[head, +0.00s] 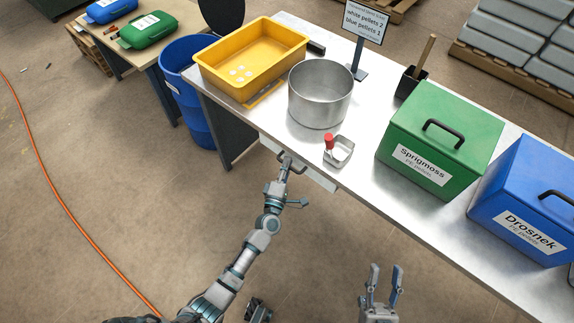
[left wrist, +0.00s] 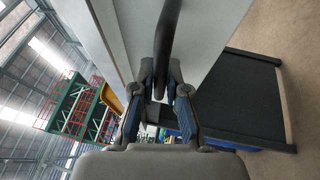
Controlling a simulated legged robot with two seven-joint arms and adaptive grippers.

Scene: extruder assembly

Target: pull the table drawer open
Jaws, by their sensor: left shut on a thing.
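The table drawer (head: 318,178) shows as a pale front panel under the near edge of the metal table (head: 365,190). In the left wrist view the drawer front (left wrist: 215,25) is a flat light panel with a dark bar handle (left wrist: 168,40). My left gripper (head: 286,160) is at the drawer front, and its fingers (left wrist: 160,85) are shut on the handle. Part of the handle is hidden between the fingers. My right gripper (head: 384,285) is open and empty, in front of the table and apart from it.
A blue barrel (head: 190,105) stands left of the table. The floor in front is mostly clear.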

